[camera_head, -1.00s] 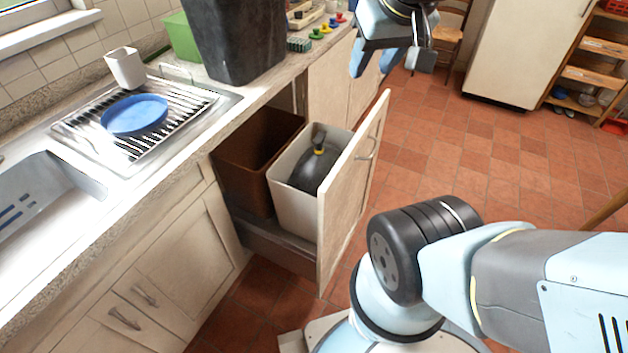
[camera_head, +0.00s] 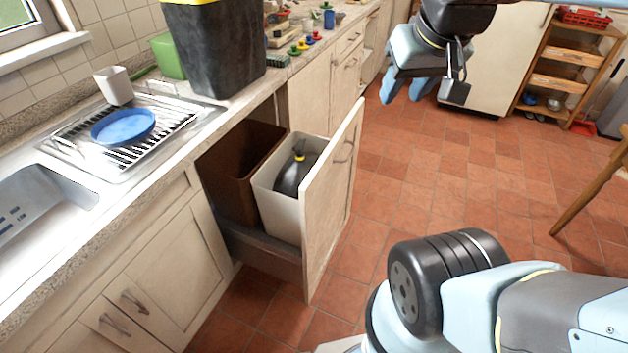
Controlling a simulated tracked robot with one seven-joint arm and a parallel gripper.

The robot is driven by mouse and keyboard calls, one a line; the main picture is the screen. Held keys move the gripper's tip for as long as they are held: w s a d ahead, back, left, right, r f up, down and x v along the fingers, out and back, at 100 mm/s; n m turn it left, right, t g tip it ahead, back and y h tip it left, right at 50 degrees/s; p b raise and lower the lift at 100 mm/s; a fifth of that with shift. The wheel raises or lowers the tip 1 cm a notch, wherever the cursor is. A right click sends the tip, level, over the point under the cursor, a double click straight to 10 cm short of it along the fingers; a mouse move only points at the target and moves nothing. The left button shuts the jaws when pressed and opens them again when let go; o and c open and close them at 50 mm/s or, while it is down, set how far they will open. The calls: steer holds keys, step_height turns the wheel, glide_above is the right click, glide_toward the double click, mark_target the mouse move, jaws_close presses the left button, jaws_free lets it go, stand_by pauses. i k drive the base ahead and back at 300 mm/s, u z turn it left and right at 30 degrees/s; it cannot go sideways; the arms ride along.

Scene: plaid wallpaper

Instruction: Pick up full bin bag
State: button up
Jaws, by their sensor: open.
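A full black bin bag (camera_head: 290,179) with a yellow tie at its gathered neck sits inside a white bin (camera_head: 278,210). The bin stands in a pulled-out cabinet drawer, behind its cream door front (camera_head: 331,200). Only the upper part of the bag shows above the bin's rim. My gripper (camera_head: 422,95) is open and empty, high above the floor, to the right of the drawer and well apart from the bag.
A brown bin (camera_head: 240,170) stands beside the white bin in the drawer. A large black container (camera_head: 217,55) stands on the counter above. A blue plate (camera_head: 123,127) and a white cup (camera_head: 114,86) are by the sink. The tiled floor (camera_head: 400,190) right of the drawer is clear.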

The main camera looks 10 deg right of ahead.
mark_target(296, 171)
steer(key=u, duration=1.5)
steer(key=i, duration=0.1)
steer(key=z, duration=3)
steer(key=k, duration=0.85)
steer(key=u, duration=0.85)
steer(key=i, duration=1)
steer(key=u, duration=0.15)
